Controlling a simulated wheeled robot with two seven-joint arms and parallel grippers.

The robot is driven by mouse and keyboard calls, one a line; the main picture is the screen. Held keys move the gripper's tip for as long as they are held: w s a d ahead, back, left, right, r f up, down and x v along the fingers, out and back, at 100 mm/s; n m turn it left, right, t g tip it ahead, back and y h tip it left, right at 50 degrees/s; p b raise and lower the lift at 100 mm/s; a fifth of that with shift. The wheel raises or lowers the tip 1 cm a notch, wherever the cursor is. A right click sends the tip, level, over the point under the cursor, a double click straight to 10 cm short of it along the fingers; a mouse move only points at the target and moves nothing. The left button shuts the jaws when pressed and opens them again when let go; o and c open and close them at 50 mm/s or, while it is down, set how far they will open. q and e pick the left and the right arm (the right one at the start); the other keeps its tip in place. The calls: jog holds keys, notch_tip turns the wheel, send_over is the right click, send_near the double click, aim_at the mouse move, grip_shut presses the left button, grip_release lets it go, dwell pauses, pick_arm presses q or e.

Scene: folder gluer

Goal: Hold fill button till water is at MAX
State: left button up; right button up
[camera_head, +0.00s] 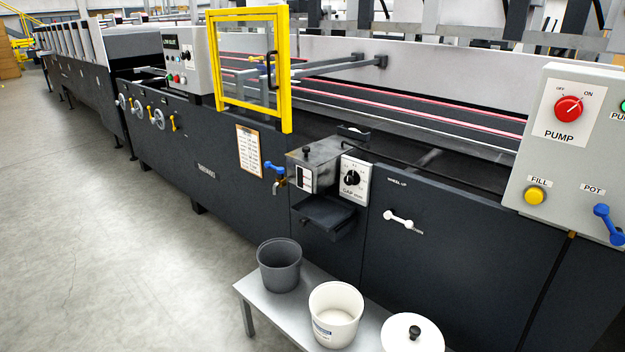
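The yellow fill button (535,196) is on the grey control panel (545,130) at the right, under a label reading FILL. No gripper is near it, and neither of my grippers is in view. A metal box with a black knob on its lid (325,158) is mounted on the machine's front at the centre. A small pale gauge-like strip (305,178) is on its front. I cannot read a MAX mark or a water level there. The red pump knob (569,109) sits above the fill button, between OFF and ON markings.
A blue handle (607,222) labelled POT is right of the fill button. A low bench (258,316) holds a dark bucket (279,265), a white bucket (335,315) and a white lid (412,336). A yellow guard frame (284,75) stands on the machine. The floor at left is clear.

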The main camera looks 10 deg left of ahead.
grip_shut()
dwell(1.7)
